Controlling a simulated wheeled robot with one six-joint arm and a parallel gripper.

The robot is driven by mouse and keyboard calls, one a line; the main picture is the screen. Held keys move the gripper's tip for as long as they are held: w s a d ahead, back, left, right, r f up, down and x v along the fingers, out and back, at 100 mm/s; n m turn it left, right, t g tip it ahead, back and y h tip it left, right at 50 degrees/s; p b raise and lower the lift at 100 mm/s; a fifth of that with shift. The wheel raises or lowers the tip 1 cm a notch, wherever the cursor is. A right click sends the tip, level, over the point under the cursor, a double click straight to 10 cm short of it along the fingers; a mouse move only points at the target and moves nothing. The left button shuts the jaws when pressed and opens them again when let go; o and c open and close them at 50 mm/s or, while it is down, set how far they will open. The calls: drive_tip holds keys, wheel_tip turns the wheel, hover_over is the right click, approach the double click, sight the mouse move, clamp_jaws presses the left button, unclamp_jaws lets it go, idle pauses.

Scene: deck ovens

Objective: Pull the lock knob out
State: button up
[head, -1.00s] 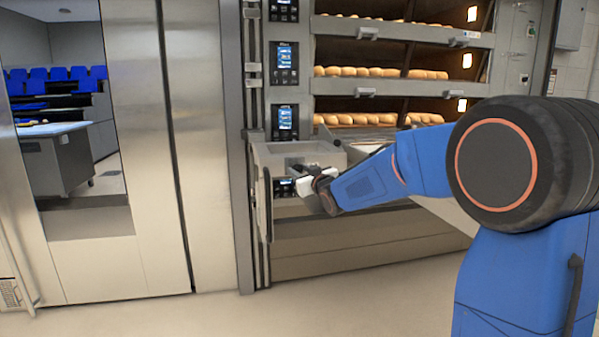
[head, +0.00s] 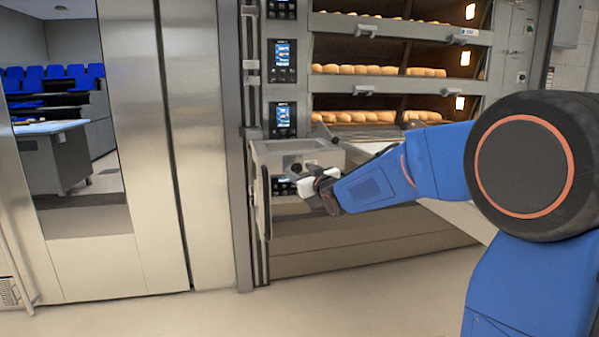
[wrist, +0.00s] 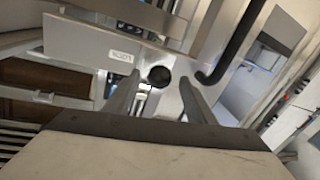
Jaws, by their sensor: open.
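The lock knob (wrist: 159,76) is a round black knob in the wrist view, on a pale metal part beside a plate with a small label (wrist: 120,56). It lies ahead of and between the two fingers of my gripper (wrist: 160,100). The fingers are apart and nothing is held between them. In the head view my gripper (head: 308,180) is at the loader box on the left front of the oven, and a small dark knob (head: 296,168) shows just by its tip. Whether a finger touches the knob I cannot tell.
A black bar handle (wrist: 235,45) runs close to the right of the knob. The deck oven holds bread rolls (head: 375,71) on several decks, with control panels (head: 284,118) at their left. A steel door (head: 140,150) stands further left. The floor in front is clear.

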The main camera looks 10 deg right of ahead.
drive_tip(key=s+d, duration=0.3)
drive_tip(key=s, duration=1.3)
drive_tip(key=shift+s+d, duration=0.1)
drive_tip(key=s+d+f+m+g+h, duration=0.1)
drive_tip(key=s+f+g, duration=0.3)
drive_tip(key=s, duration=0.8)
drive_tip(key=s+d+f+m+g+h, duration=0.1)
drive_tip(key=s+f+g, duration=0.3)
drive_tip(key=s+f, duration=0.5)
drive_tip(key=s+d+f+m+g+h, duration=0.1)
drive_tip(key=s+f+g, duration=0.3)
drive_tip(key=s, duration=1)
wheel_tip(320, 180, down, 3)
drive_tip(key=shift+s+m+g, duration=0.4)
drive_tip(key=shift+m, duration=0.3)
drive_tip(key=shift+d, duration=0.1)
